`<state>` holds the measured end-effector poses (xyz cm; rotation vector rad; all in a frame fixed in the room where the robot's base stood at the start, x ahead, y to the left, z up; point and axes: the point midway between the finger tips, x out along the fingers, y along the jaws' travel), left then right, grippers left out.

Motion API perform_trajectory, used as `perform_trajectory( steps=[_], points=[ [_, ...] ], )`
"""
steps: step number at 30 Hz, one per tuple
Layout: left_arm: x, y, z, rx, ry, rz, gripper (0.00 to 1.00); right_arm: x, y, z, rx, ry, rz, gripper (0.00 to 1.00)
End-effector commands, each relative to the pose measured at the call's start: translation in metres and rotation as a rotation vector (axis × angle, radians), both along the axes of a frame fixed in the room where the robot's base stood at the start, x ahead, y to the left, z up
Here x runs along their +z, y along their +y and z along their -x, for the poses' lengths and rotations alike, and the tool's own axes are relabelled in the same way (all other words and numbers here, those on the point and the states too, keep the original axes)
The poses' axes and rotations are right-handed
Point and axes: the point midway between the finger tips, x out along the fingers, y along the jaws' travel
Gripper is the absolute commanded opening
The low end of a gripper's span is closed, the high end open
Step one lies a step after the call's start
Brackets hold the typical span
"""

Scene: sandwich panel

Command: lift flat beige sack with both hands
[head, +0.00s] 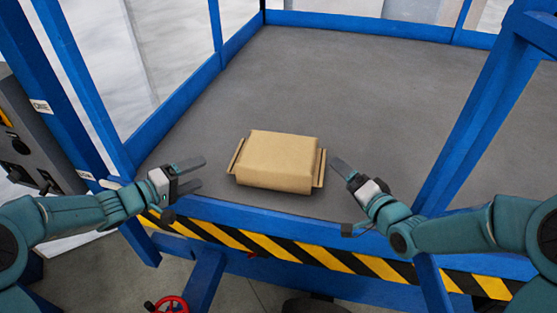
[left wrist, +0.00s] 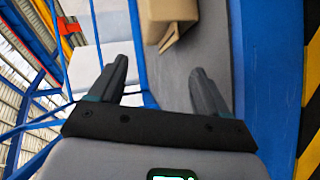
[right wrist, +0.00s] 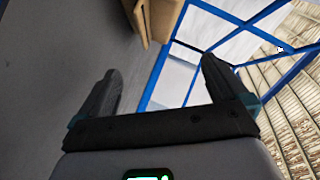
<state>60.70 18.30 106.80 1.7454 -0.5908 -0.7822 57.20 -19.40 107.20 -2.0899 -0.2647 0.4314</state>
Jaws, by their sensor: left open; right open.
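The flat beige sack (head: 277,161) lies on the grey floor of the blue-framed platform, with a narrow flap or strip along its left and right sides. My left gripper (head: 203,173) is open and empty, a short way left of the sack. My right gripper (head: 345,170) is open and empty, just right of the sack; in the head view its fingers overlap. Part of the sack shows at the top of the left wrist view (left wrist: 168,14), beyond the open fingers. Another part shows at the top of the right wrist view (right wrist: 163,18). Neither gripper touches it.
The grey platform floor (head: 340,75) is clear behind the sack. A blue front edge with yellow-black stripes (head: 290,248) runs below my grippers. Blue posts (head: 490,110) stand at the right and left. A grey control box (head: 30,140) is at the far left, a red handwheel (head: 167,305) below.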

Motion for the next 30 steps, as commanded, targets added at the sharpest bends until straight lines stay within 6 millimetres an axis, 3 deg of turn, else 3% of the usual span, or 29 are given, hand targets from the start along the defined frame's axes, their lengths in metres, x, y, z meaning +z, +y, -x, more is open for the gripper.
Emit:
perform_trajectory(
  steps=[12, 18, 24, 30],
  points=[
    [-0.019, -0.065, -0.058, -0.004, 0.000, 0.001, 0.77, -0.018, 0.028, -0.079, 0.002, 0.001, 0.001, 1.00],
    [-0.026, -0.089, -0.080, -0.003, 0.000, 0.000, 0.77, -0.024, 0.040, -0.110, 0.000, -0.001, 0.000, 1.00],
    [-0.029, -0.100, -0.092, -0.001, 0.000, 0.001, 0.77, -0.027, 0.045, -0.126, 0.000, 0.001, 0.000, 1.00],
    [-0.030, -0.103, -0.094, -0.001, 0.000, 0.000, 0.77, -0.028, 0.046, -0.129, -0.001, 0.001, -0.001, 1.00]
  ],
)
